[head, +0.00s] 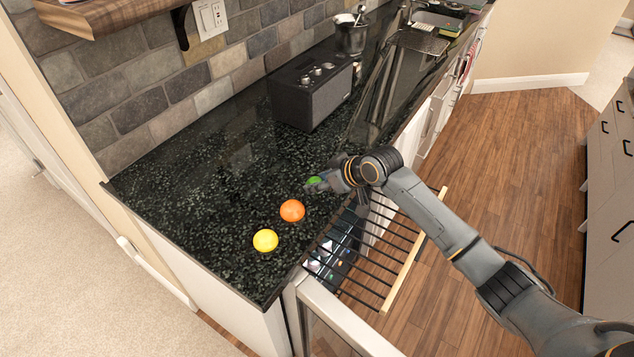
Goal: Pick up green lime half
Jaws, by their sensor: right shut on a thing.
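The green lime half (313,181) shows as a small green shape at the tip of my right gripper (318,183). The gripper is shut on it, and its fingers hide part of it. The gripper is over the dark stone counter (190,185) near its front edge; I cannot tell whether the lime touches the counter. An orange fruit (292,210) and a yellow fruit (265,240) lie on the counter just left of and below the gripper in the picture. My left gripper is not in view.
A black radio-like box (310,92) stands by the brick wall. A metal bucket (350,35) and a sink are further back. Below the counter edge, a wire rack with a wooden front (412,262) is pulled out. The counter's left part is clear.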

